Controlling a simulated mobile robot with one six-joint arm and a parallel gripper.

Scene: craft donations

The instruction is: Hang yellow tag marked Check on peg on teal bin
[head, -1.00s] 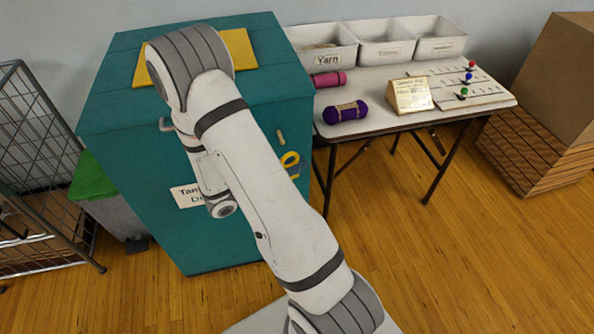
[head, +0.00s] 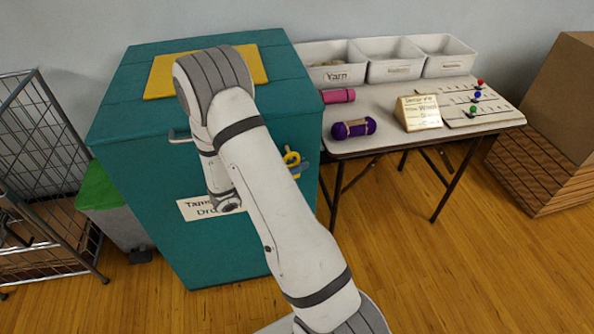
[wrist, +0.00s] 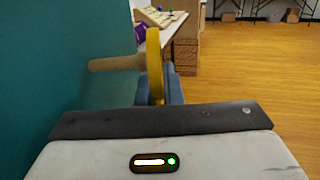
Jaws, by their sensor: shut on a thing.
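The teal bin (head: 240,250) stands left of the table, and its side fills the left of the wrist view (wrist: 60,70). A wooden peg (wrist: 112,63) sticks out from the bin wall in the wrist view. The yellow tag (wrist: 155,62) shows edge-on at the peg's outer end; I cannot tell whether the peg passes through its hole. In the head view the tag (head: 291,157) shows as a small yellow ring in front of the bin. My gripper (wrist: 164,90) is shut on the tag, below the peg. The Check marking is not readable.
A yellow panel (head: 165,79) lies on the bin's top, and a handle (head: 178,136) is on its front. The table (head: 375,146) at right holds white bins, yarn and a sign (head: 418,113). A green-lidded bin (head: 100,190) and wire rack stand left. Floor in front is open.

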